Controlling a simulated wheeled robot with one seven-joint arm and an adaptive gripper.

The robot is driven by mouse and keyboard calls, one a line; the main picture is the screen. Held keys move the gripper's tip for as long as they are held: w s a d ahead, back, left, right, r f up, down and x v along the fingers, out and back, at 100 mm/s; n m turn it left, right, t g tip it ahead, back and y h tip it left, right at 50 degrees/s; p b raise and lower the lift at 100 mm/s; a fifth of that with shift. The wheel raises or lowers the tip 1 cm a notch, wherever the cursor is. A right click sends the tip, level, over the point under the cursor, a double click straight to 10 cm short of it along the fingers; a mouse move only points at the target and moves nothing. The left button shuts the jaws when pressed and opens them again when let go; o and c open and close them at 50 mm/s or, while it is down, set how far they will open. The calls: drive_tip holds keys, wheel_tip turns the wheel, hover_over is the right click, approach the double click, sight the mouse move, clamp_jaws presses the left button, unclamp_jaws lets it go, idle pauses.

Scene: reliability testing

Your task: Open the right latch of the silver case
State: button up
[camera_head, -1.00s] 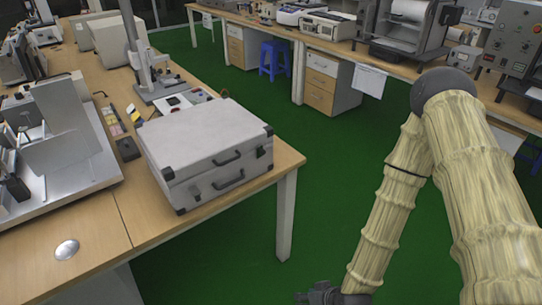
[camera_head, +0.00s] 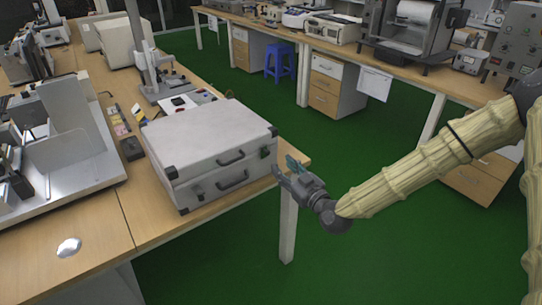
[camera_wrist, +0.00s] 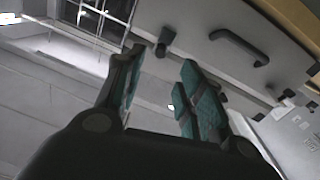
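The silver case (camera_head: 205,138) lies closed on the wooden table, with dark corner pieces and two dark handles on its front. Its right latch (camera_head: 265,152) is a small dark piece near the front right corner; it looks shut, but is too small to be sure. The left latch (camera_head: 197,191) is near the front left. My gripper (camera_head: 284,166) hangs in the air just right of the right latch, apart from the case. In the wrist view my gripper (camera_wrist: 160,62) has its two teal-padded fingers apart with nothing between them. A case handle (camera_wrist: 240,46) shows beyond them.
The wooden table (camera_head: 98,212) ends just beyond the case's right side, with a white leg (camera_head: 287,232) below my gripper. Small devices and a grey stand lie behind and left of the case. Open green floor lies right of the table.

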sight(268, 154)
drive_tip(key=p+x, duration=0.1)
drive_tip(key=x, duration=0.6)
drive_tip(key=shift+w+a, duration=0.2)
drive_tip(key=shift+w, duration=0.1)
clamp_jaws()
